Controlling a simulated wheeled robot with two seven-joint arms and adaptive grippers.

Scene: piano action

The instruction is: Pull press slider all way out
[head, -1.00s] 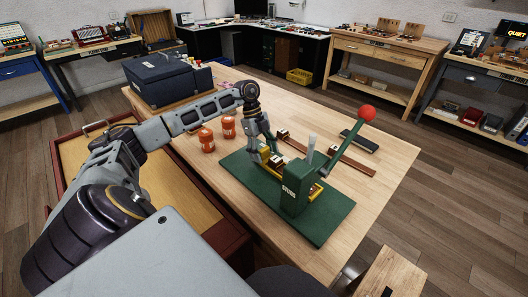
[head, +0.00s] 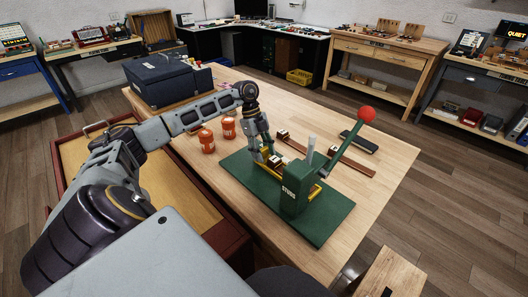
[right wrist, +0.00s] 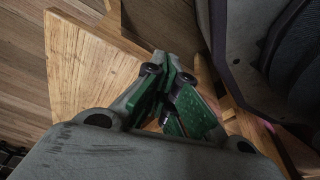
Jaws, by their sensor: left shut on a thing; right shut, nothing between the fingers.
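The green press (head: 294,190) stands on a green base plate (head: 325,222) on the wooden table, with a lever that ends in a red ball (head: 366,114). The yellow press slider (head: 315,191) runs low through the press body, partly hidden by it and by my gripper. My left gripper (head: 265,157) is at the slider's far-left end, low over the plate, and is shut on it. The exact contact is hidden by the fingers. My right gripper (right wrist: 170,62) is shut and empty in the right wrist view, over wood.
Two orange jars (head: 207,141) stand left of the press. A brown strip (head: 352,162) and a dark block (head: 359,142) lie behind it. A dark blue box (head: 165,80) is at the table's far left. Bare tabletop lies right of the plate.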

